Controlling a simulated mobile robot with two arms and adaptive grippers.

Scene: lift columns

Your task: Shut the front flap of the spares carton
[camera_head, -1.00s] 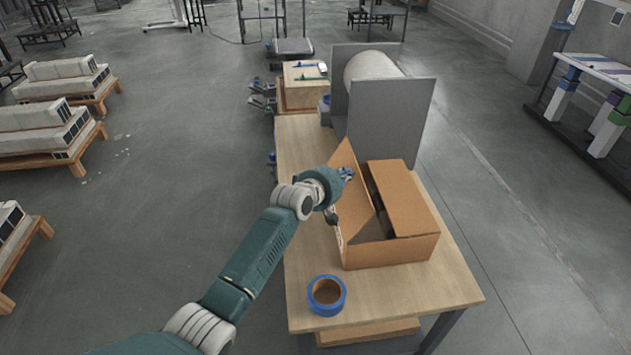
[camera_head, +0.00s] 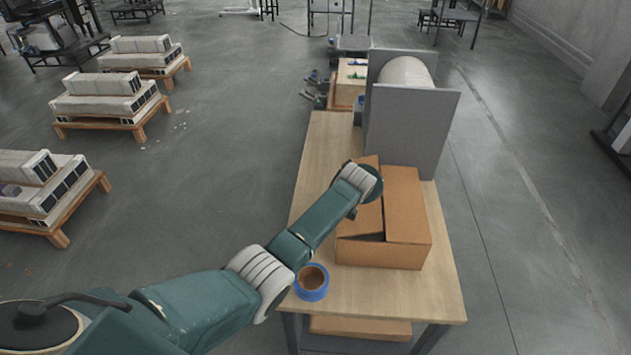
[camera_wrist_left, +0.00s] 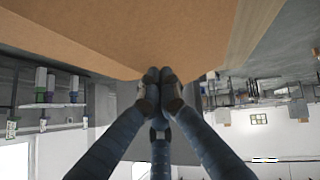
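The open-topped brown spares carton (camera_head: 385,253) stands on the wooden table. Its right flap (camera_head: 405,200) lies flat over the top. Its left flap (camera_head: 369,222) slopes low over the opening, with a narrow dark gap at the front. My left arm reaches over this flap from the left, and its wrist hides part of the flap and most of the gripper. In the left wrist view my left gripper (camera_wrist_left: 160,75) has its fingers together with nothing visible between them. Its tips are at the edge of a brown cardboard panel (camera_wrist_left: 130,35); contact is unclear. My right gripper is out of view.
A blue tape roll (camera_head: 312,282) sits on the table (camera_head: 410,295) front left of the carton. A grey panelled stand (camera_head: 410,130) with a pale cylinder rises behind the carton. Pallets of pale blocks (camera_head: 105,98) stand on the floor at left.

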